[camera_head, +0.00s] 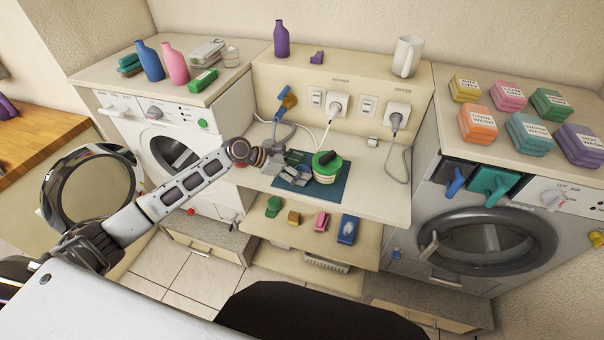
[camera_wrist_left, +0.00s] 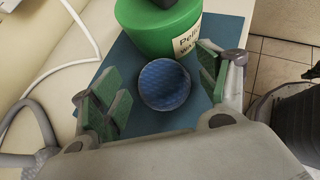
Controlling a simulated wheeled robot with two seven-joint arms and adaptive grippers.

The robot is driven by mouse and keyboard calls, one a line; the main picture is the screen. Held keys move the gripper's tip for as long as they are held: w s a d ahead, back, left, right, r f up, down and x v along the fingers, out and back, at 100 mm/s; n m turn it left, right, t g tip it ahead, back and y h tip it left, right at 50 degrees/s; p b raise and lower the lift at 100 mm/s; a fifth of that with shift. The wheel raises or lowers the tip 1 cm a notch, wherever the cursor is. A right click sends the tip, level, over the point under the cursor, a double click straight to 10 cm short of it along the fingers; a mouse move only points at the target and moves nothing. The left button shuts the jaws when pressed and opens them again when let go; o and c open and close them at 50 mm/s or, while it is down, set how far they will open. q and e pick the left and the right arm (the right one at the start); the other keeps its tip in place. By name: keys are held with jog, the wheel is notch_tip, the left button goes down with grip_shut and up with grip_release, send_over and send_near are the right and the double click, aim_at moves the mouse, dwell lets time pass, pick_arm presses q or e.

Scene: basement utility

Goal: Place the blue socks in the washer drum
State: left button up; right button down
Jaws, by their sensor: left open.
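A round, textured blue bundle, which looks like the blue socks (camera_wrist_left: 164,84), lies on the dark blue mat (camera_wrist_left: 135,65) in the left wrist view. My left gripper (camera_head: 292,171) is open above the mat, its green-padded fingers on either side of the bundle with gaps. In the head view I cannot make out the bundle at the gripper. The left machine shows a dark round drum opening (camera_head: 174,152). Its round door (camera_head: 97,190) appears swung out toward me, left of my forearm. My right gripper is not in view.
A green labelled tub (camera_head: 327,165) stands on the mat beside the bundle. Cords hang from the wall sockets behind. The right machine's round door (camera_head: 487,245) looks shut. Small items, including a green one (camera_head: 274,206), sit on the shelf below.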

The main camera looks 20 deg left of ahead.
aim_at(299, 169)
pick_arm(q)
jog(key=c, duration=1.2)
notch_tip(299, 169, up, 10)
jog(key=shift+p, duration=0.3)
dwell(0.5)
